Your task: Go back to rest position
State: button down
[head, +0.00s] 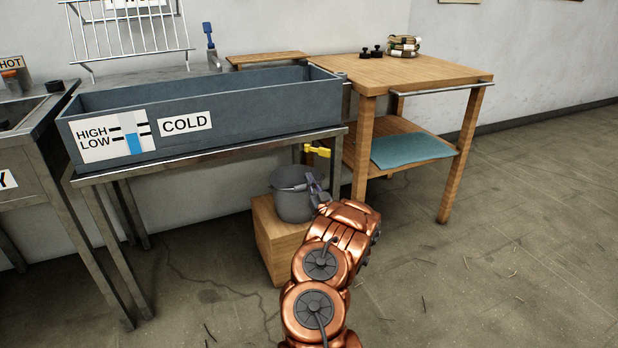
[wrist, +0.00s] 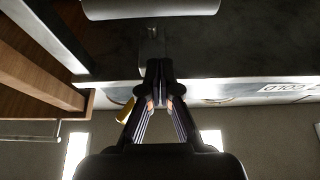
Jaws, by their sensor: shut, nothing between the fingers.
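My gripper (wrist: 158,68) is shut and empty in the wrist view, with its fingertips together. In the head view my copper arm reaches forward at the lower middle, and the gripper (head: 318,190) is at its far end, in front of the grey bucket (head: 291,203). The bucket stands on a wooden block (head: 271,240) below the right end of the grey trough marked COLD (head: 215,93). I cannot tell whether the gripper touches the bucket. A yellow-handled tap (head: 318,151) is just above the bucket. It also shows as a yellow piece beside the fingers in the wrist view (wrist: 126,111).
A wooden table (head: 420,72) with a metal rail (head: 440,87) stands at the right. Its lower shelf holds a blue cloth (head: 412,149), and its top holds black knobs (head: 371,52) and a bundle (head: 403,46). The trough's metal stand (head: 105,176) is at left. The floor at right is clear.

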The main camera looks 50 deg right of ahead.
jog(key=p+v, duration=0.2)
jog(key=v, duration=0.6)
jog(key=shift+s+f, duration=0.2)
jog(key=shift+s, duration=0.05)
jog(key=shift+a, duration=0.15)
